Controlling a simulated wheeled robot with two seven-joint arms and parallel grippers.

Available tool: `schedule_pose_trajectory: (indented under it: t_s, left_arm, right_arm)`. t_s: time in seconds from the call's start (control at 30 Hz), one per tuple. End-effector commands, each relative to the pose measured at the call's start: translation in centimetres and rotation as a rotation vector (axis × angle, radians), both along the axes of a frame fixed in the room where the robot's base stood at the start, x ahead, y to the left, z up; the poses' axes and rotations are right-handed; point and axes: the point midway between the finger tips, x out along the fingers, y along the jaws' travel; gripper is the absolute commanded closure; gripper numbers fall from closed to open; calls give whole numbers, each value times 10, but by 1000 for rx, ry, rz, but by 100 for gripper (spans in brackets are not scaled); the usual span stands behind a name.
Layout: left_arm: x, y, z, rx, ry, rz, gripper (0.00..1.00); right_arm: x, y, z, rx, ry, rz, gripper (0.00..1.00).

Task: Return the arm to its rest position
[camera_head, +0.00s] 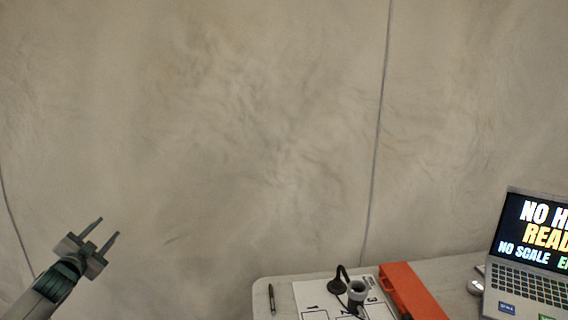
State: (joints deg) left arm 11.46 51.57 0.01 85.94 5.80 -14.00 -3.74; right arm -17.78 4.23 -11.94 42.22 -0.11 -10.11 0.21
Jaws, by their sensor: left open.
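My left gripper (108,230) is at the lower left of the head view, at the end of my left arm. Its two grey fingers are apart with nothing between them, and they point up and to the right. It is in front of the bare wall, left of the table and clear of it. My right gripper is not in the view.
The table (280,290) fills the lower right. On it are a pen (271,298), a printed white sheet (312,298), a small black and grey device (356,291), an orange-red case (408,291), a mouse (475,287) and an open laptop (527,287). The wall side at left is free.

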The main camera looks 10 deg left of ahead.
Motion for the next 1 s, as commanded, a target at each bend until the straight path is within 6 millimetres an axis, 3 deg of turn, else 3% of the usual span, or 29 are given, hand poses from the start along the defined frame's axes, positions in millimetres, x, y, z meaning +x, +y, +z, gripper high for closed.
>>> schedule_pose_trajectory:
  t_s: [0.1, 0.37, 0.47, 0.67, 1.0]
  left_arm:
    - [2, -9, 16, 49, -58, -38, 59]
    - [-10, -16, -90, -44, 60, -8, 59]
    - [-19, -21, -137, -83, 113, 5, 59]
    - [-52, -44, -253, -176, 249, 37, 59]
    - [-145, -109, -437, -327, 488, 89, 59]
  right_arm:
    - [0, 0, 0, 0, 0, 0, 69]
    - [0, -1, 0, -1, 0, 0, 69]
    - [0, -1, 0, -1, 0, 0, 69]
    - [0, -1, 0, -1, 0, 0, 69]
    - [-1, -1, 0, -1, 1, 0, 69]
